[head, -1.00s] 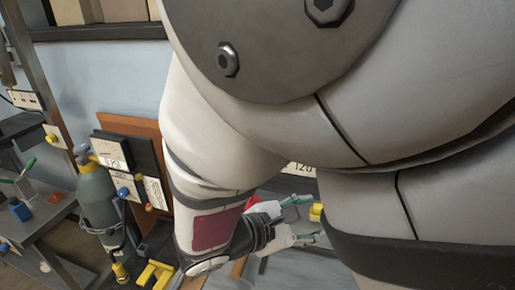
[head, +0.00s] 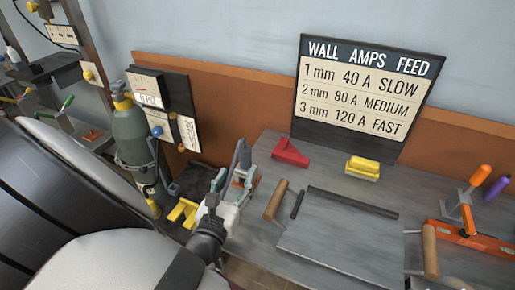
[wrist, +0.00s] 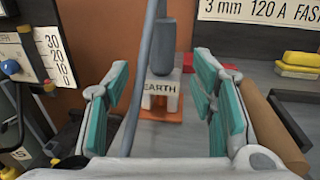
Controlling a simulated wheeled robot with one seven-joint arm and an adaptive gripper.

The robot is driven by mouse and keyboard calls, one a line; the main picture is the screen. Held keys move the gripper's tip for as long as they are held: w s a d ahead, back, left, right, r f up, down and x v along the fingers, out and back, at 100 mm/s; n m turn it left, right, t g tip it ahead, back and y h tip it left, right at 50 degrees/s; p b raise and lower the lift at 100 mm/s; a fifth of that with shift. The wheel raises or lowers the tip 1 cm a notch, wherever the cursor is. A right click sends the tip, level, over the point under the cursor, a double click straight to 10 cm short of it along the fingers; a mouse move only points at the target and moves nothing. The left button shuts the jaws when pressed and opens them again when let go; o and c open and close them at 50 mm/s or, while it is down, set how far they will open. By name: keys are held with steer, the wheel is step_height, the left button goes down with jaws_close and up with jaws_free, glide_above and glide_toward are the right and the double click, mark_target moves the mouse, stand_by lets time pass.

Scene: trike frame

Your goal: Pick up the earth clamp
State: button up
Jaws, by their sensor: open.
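The earth clamp is a grey upright piece (wrist: 162,50) behind a block lettered EARTH (wrist: 160,88) on an orange base (wrist: 162,116). In the head view the grey clamp (head: 244,160) stands at the left end of the bench, partly hidden by my gripper (head: 229,187). In the wrist view my gripper (wrist: 163,105) is open and empty, its teal-padded fingers wide apart. The clamp lies beyond and between the fingers, with no visible contact. A thin grey bar or cable (wrist: 143,75) rises in front of it, slightly left.
A grey-green gas cylinder (head: 132,135) and yellow parts (head: 183,212) stand left. On the bench are a red block (head: 290,152), a yellow block (head: 363,167), a wooden-handled tool (head: 276,199) and a grey plate (head: 335,240). An orange rack (head: 470,237) is right. A sign (head: 362,90) stands behind.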

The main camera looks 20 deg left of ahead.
mark_target(244, 163)
steer(key=shift+w+f+b, duration=0.1)
steer(key=shift+w+b, duration=0.3)
steer(key=shift+w, duration=3.6)
jaws_close()
